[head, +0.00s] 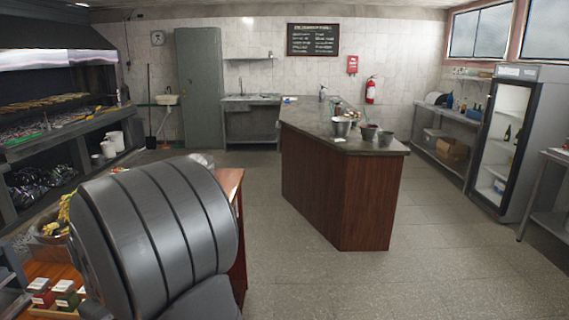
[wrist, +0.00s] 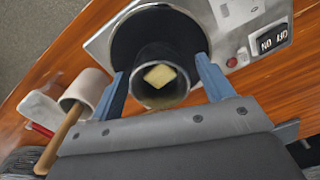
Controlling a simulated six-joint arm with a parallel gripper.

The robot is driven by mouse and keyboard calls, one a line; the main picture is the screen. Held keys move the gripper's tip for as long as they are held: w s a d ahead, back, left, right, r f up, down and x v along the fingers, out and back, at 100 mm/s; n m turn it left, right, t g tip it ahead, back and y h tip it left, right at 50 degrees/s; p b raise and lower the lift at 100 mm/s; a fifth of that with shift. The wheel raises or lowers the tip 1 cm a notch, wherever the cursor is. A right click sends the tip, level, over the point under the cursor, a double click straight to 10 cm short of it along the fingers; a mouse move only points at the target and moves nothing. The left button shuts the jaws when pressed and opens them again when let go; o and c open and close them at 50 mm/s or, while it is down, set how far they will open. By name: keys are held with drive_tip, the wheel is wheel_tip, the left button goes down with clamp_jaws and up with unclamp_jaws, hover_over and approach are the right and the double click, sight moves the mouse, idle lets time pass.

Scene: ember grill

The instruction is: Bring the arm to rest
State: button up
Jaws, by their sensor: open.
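In the wrist view my gripper (wrist: 161,66) is open, with one blue finger on each side of a dark metal cup (wrist: 152,98). The cup has a pale yellow block (wrist: 160,76) inside. Gaps show between the fingers and the cup, and nothing is held. The cup appears to stand on a round black plate (wrist: 124,43) of a silver appliance (wrist: 222,52). In the head view a large grey ribbed part of my arm fills the lower left, and my gripper is out of sight there.
The appliance has an ON/OFF switch (wrist: 271,38) and red button (wrist: 231,62). Left of the cup are a cream pot (wrist: 88,88), a wooden handle (wrist: 58,140) and a white dish (wrist: 40,110) on a wooden counter (wrist: 72,62). An island (head: 340,190) stands mid-room with open floor around.

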wheel_tip(320, 180, up, 13)
wheel_tip(320, 180, down, 13)
drive_tip(key=shift+r, duration=0.1)
wheel_tip(320, 180, up, 5)
drive_tip(key=shift+w+f, duration=0.1)
drive_tip(key=shift+f, duration=0.1)
drive_tip(key=w+d+r, duration=0.3)
drive_tip(key=d+r, duration=0.4)
drive_tip(key=d, duration=0.4)
drive_tip(key=s+a+f, duration=0.3)
drive_tip(key=s+a, duration=0.2)
drive_tip(key=a, duration=0.4)
drive_tip(key=s+a+f, duration=0.4)
drive_tip(key=s+a, duration=0.1)
drive_tip(key=a, duration=0.5)
drive_tip(key=s+a+f, duration=0.4)
drive_tip(key=s+a, duration=0.1)
drive_tip(key=a, duration=0.4)
drive_tip(key=shift+s+a+f, duration=0.25)
drive_tip(key=shift+a, duration=0.1)
drive_tip(key=shift+c, duration=0.2)
